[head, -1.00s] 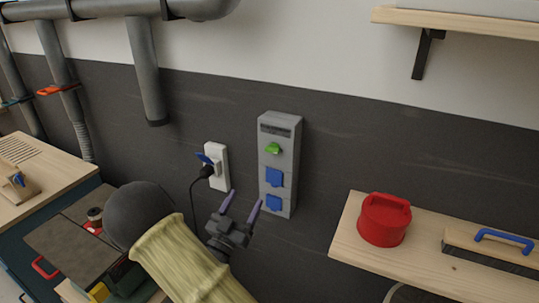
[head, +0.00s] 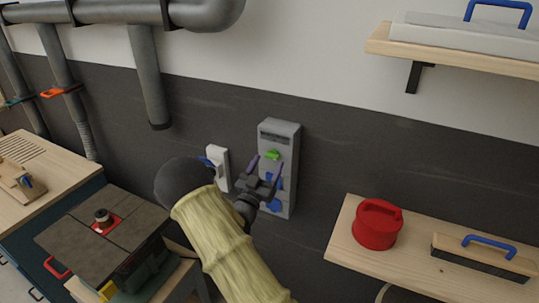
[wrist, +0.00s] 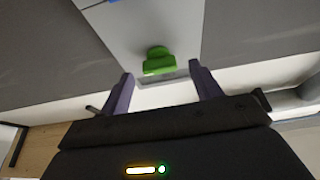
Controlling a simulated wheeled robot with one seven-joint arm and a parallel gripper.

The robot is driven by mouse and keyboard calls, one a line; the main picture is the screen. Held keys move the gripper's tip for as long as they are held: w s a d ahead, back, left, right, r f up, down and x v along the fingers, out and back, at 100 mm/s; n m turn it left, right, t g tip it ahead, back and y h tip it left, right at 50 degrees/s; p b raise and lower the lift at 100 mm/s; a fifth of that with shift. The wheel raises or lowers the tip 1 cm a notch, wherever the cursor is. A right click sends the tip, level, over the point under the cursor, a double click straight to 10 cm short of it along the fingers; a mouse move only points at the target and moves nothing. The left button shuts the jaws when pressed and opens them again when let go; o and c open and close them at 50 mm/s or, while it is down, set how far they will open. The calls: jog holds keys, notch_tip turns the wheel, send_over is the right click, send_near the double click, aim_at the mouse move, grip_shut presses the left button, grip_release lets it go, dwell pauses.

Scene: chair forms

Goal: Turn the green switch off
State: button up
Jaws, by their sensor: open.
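The green switch (head: 272,155) is a small knob on the upper front of a grey wall box (head: 285,131), above the blue sockets. My gripper (head: 267,164) is open and empty in front of the box, with its purple fingertips just around the height of the switch. In the wrist view, the green switch (wrist: 158,61) lies ahead of and between the two fingers (wrist: 160,82). The fingers do not appear to touch it. My gripper partly hides the blue sockets in the head view.
A white wall socket (head: 217,166) is left of the box. A wooden shelf (head: 345,243) with a red container (head: 377,224) and a blue-handled tool (head: 488,250) is at the right. A machine with a dark table (head: 75,242) stands at the lower left.

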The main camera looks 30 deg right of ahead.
aim_at(272, 156)
jog(key=shift+p+x, duration=0.3)
jog(key=shift+x, duration=0.9)
jog(key=shift+c, duration=0.2)
jog(key=c, duration=0.9)
jog(key=shift+c, duration=0.2)
